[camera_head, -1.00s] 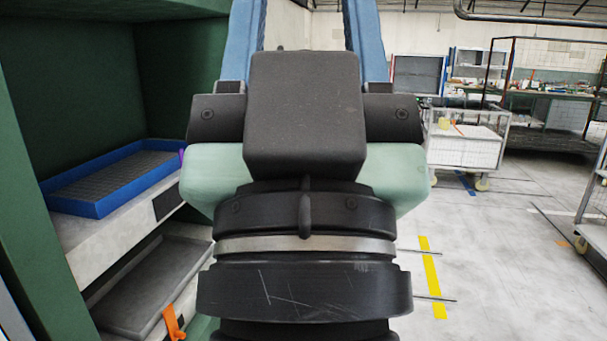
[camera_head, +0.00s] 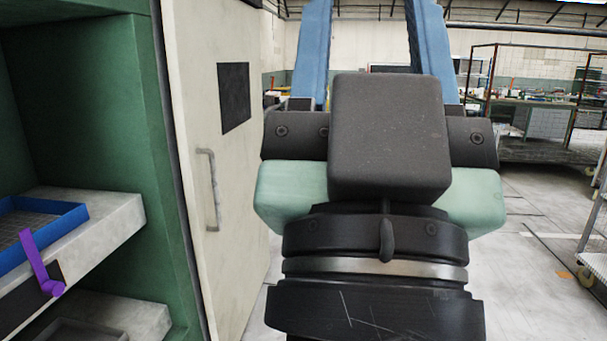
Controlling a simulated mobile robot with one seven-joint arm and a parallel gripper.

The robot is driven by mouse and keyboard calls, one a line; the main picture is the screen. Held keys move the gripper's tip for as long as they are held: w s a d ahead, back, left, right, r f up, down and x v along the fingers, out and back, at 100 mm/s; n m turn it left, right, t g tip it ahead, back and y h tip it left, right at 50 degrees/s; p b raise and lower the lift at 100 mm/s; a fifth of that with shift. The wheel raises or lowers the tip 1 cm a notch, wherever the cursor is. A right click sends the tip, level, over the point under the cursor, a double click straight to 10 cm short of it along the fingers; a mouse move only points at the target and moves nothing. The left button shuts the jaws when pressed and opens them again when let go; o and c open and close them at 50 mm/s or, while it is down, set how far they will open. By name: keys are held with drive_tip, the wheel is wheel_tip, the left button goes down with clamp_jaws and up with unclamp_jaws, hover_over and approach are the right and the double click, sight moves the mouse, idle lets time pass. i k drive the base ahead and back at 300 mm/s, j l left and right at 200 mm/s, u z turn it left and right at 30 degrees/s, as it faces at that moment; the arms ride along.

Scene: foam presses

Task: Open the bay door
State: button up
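A cream door (camera_head: 188,95) stands left of centre, beside the green frame of the machine. It has a dark rectangular panel (camera_head: 234,98) and an upright grey bar handle (camera_head: 209,190). I cannot tell whether it is latched, or whether it is the bay door. My gripper (camera_head: 371,40) is right of the door in the picture, with its two blue fingers spread wide and nothing visible between them. The fingertips run out of the top of the view. The gripper body covers part of the door's right side, and the handle is clear of the fingers.
The open green bay (camera_head: 75,90) at left holds a blue tray (camera_head: 72,222) on a pale shelf (camera_head: 110,215), with a purple lever (camera_head: 38,265) at its front. Racks and a workbench (camera_head: 530,95) stand far right. Grey floor (camera_head: 535,290) is open at right.

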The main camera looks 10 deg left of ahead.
sight(212, 47)
drive_tip(key=i+u, duration=0.1)
drive_tip(key=i, duration=0.65)
drive_tip(key=i+l+u, duration=0.1)
drive_tip(key=i, duration=0.7)
drive_tip(key=i+l+u, duration=0.15)
drive_tip(key=i+u, duration=0.2)
drive_tip(key=i+l+u, duration=0.7)
drive_tip(key=i, duration=0.1)
